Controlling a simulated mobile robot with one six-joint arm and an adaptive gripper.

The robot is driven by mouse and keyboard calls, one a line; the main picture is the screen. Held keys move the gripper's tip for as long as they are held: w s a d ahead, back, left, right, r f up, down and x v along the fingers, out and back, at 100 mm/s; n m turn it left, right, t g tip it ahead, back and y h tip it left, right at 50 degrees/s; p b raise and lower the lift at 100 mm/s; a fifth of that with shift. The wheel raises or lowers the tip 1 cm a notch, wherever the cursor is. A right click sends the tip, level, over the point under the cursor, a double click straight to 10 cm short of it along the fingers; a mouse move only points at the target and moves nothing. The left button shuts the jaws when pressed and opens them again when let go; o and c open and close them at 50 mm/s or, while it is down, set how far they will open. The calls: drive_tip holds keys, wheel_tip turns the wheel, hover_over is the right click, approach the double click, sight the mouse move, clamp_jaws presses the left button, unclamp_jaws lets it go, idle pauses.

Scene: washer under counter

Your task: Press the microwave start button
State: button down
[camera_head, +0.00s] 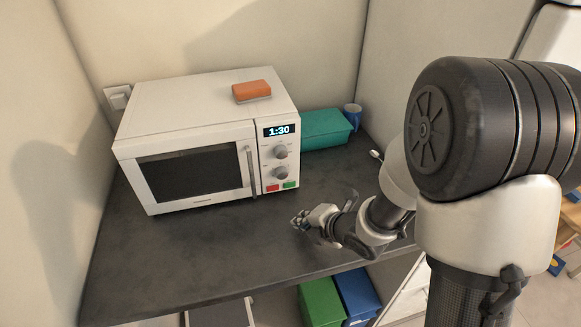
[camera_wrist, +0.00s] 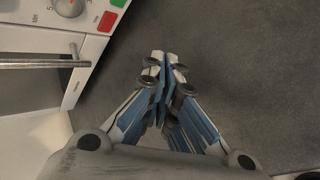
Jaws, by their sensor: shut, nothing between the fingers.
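A white microwave (camera_head: 205,140) stands on the dark counter with its door closed, and its display (camera_head: 279,130) reads 1:30. Below two knobs on its right panel are a red button (camera_head: 272,188) and a green button (camera_head: 290,184). In the wrist view the red button (camera_wrist: 107,21) is at the upper left, and the green button (camera_wrist: 118,2) is cut off at the top edge. My gripper (camera_head: 298,222) is shut and empty, in front of the panel and apart from the buttons. Its fingertips (camera_wrist: 165,60) meet over bare counter, right of and below the buttons in the wrist view.
An orange sponge (camera_head: 252,91) lies on the microwave. A teal box (camera_head: 325,129) and a blue cup (camera_head: 353,116) stand to its right. The door handle (camera_head: 251,170) juts out left of the panel. The counter (camera_head: 190,250) in front is clear.

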sight(290, 185)
drive_tip(key=shift+s+a+f+n, duration=0.1)
drive_tip(key=shift+a+f+n, duration=0.1)
drive_tip(key=shift+a+n, duration=0.15)
drive_tip(key=w+p, duration=0.1)
drive_tip(key=w, duration=0.1)
drive_tip(key=w+a+p, duration=0.1)
drive_tip(key=w, duration=0.1)
drive_tip(key=w+a+p, duration=0.1)
drive_tip(key=w, duration=0.2)
drive_tip(key=shift+w+a, duration=0.25)
drive_tip(key=shift+w, duration=0.5)
drive_tip(key=shift+w, duration=0.1)
idle(0.9)
drive_tip(key=shift+w+a, duration=0.1)
drive_tip(key=shift+w, duration=0.2)
